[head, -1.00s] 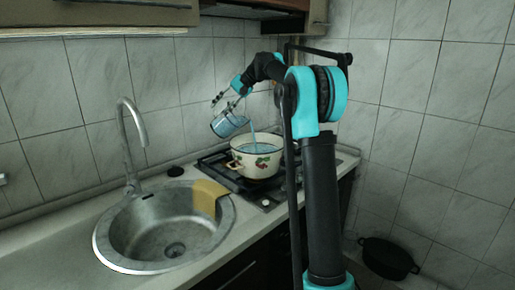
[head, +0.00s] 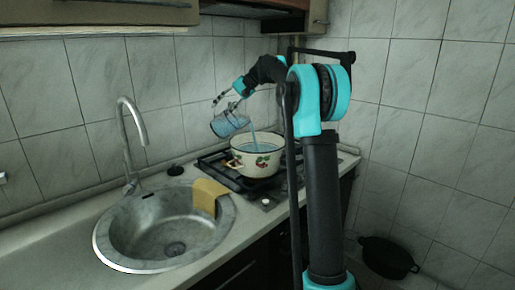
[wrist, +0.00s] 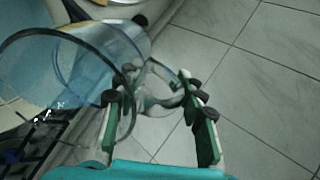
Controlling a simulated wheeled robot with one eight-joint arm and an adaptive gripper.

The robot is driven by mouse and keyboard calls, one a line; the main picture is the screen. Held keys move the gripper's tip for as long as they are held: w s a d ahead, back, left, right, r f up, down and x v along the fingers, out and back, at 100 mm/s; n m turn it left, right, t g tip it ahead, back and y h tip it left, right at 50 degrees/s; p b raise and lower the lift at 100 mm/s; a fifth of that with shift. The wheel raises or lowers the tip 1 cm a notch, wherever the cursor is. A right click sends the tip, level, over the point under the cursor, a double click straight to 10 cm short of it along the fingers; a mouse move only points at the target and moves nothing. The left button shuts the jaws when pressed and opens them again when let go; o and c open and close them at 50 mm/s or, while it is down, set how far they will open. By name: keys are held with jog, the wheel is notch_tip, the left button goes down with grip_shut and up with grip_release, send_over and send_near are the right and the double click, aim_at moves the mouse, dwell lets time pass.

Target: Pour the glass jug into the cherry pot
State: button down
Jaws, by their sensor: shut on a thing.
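The glass jug (head: 226,124) is tilted above the cherry pot, with blue liquid inside. A thin blue stream runs from it down into the pot. The cherry pot (head: 262,164) is cream with a dark rim and a cherry picture, and stands on the hob with blue liquid in it. My gripper (head: 236,92) is above the jug; in the wrist view its fingers (wrist: 160,98) are closed around the jug's clear handle.
The gas hob (head: 222,163) lies under the pot. A round steel sink (head: 125,261) with a tap (head: 124,140) is to the left, with a yellow cloth (head: 207,195) over its edge. A black pot (head: 388,257) sits on the floor at right. Tiled walls stand behind.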

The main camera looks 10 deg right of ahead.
jog(key=shift+d+f+y, duration=0.15)
jog(key=shift+y, duration=0.15)
dwell(0.8)
jog(key=shift+s+d+y+p, duration=0.1)
jog(key=shift+d+y+p, duration=0.15)
jog(key=shift+y+p, duration=0.25)
dwell(1.2)
